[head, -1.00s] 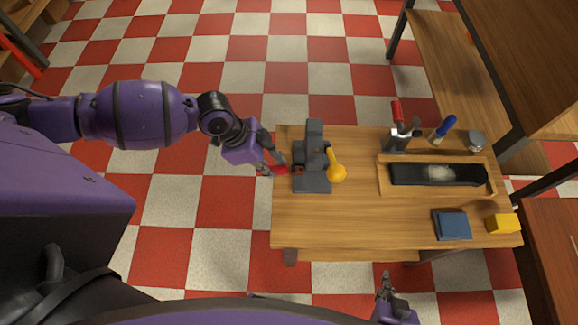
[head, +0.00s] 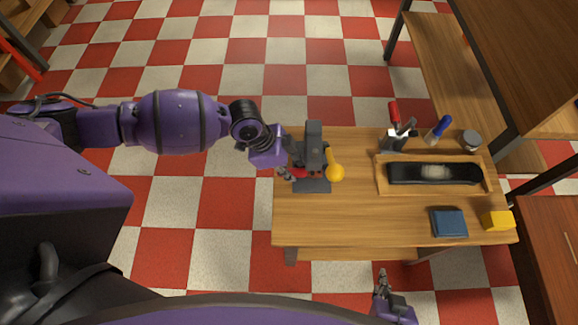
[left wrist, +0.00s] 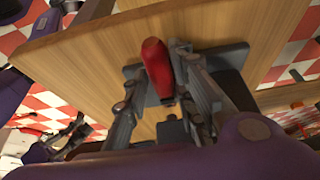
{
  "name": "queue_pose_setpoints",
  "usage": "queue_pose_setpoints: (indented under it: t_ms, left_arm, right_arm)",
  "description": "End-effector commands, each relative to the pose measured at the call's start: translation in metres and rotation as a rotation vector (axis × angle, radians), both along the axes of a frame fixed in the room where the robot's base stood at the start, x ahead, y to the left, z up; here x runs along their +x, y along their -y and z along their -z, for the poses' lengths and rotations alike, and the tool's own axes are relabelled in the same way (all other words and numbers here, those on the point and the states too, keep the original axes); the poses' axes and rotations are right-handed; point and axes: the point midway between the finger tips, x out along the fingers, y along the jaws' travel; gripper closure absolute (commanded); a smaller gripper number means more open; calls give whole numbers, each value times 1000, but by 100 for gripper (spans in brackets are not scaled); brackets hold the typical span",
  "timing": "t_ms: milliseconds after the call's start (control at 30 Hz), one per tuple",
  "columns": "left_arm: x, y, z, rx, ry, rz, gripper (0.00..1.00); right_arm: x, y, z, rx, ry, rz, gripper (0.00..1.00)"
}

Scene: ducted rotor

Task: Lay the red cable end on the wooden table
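The red cable end (head: 299,173) is at the left end of the wooden table (head: 350,222), over or beside the base of a dark grey stand (head: 314,150). My left gripper (head: 286,173) reaches in from the left. In the left wrist view the red cable end (left wrist: 157,66) sits between the two fingers of my left gripper (left wrist: 160,72), which close on it from both sides. The grey stand lies behind it there. Its height above the wood is hard to tell. My right gripper (head: 381,279) is off the table's front edge, apart from everything; its fingers are too small to read.
A yellow rounded piece (head: 335,172) is against the stand's right side. A wooden tray (head: 381,182) holds a black piece. The table's front middle is clear.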

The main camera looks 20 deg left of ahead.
Motion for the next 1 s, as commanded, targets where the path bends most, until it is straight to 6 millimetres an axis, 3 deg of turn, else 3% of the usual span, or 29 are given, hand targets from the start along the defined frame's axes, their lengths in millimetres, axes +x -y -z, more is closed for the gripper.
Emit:
queue_pose_setpoints:
  t_ms: [100, 467, 800, 1000]
  left_arm:
    - [0, 0, -1, 0, 0, 0, 60]
    - [0, -1, 1, 0, 0, 0, 60]
    - [0, -19, -53, 1, 1, 1, 60]
    - [-2, -25, -72, -1, 2, 1, 60]
  right_arm:
    - [1, 2, -1, -2, 2, 2, 100]
    - [-1, 2, 2, -1, 1, 10, 100]
    - [-1, 2, 4, -2, 1, 11, 100]
    - [1, 3, 2, -3, 5, 10, 100]
